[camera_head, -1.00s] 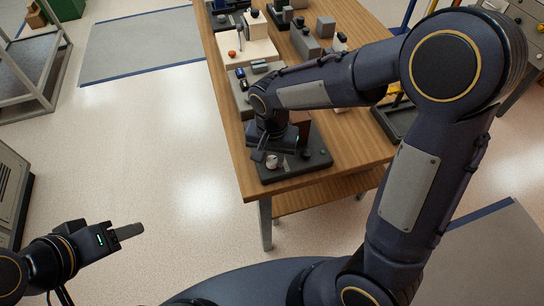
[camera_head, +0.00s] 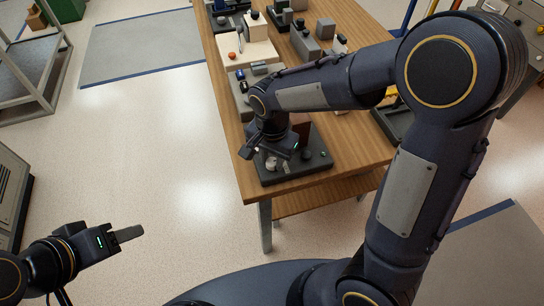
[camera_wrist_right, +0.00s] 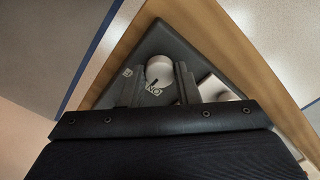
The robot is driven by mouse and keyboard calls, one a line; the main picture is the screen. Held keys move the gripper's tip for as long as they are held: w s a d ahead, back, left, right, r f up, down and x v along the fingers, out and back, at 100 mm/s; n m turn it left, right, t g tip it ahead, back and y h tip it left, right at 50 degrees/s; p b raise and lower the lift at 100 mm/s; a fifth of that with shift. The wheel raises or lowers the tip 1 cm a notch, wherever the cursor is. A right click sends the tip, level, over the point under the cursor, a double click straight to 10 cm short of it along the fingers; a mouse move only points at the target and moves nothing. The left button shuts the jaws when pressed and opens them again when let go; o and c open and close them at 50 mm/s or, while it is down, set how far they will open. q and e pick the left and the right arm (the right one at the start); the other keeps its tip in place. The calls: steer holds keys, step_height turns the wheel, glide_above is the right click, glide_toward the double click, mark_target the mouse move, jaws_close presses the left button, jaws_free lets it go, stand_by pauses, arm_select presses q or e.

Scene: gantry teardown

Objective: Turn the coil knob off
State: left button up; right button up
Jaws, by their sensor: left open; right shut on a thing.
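The coil knob, a pale grey round knob (camera_wrist_right: 159,67), sits near a corner of a black base plate (camera_wrist_right: 200,50) in the right wrist view. My right gripper (camera_wrist_right: 160,82) has one finger on each side of the knob and is shut on it. A pale "ON" mark (camera_wrist_right: 153,90) lies on the plate between the fingers, and another small mark (camera_wrist_right: 127,72) lies beside the left finger. In the head view the knob (camera_head: 271,163) shows just below my right gripper (camera_head: 266,154). My left gripper (camera_head: 130,233) is open and empty, over the floor.
The black plate (camera_head: 322,160) stands at the near end of a wooden table (camera_head: 232,130) and carries a brown block and a dark round part (camera_head: 306,154). Several grey and beige units stand further back.

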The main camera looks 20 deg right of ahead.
mark_target(272, 161)
steer(key=o, duration=1)
steer(key=shift+c, duration=0.2)
step_height(272, 161, up, 8)
steer(key=shift+f+p, duration=0.2)
steer(key=shift+p, duration=0.3)
steer(key=shift+r, duration=0.15)
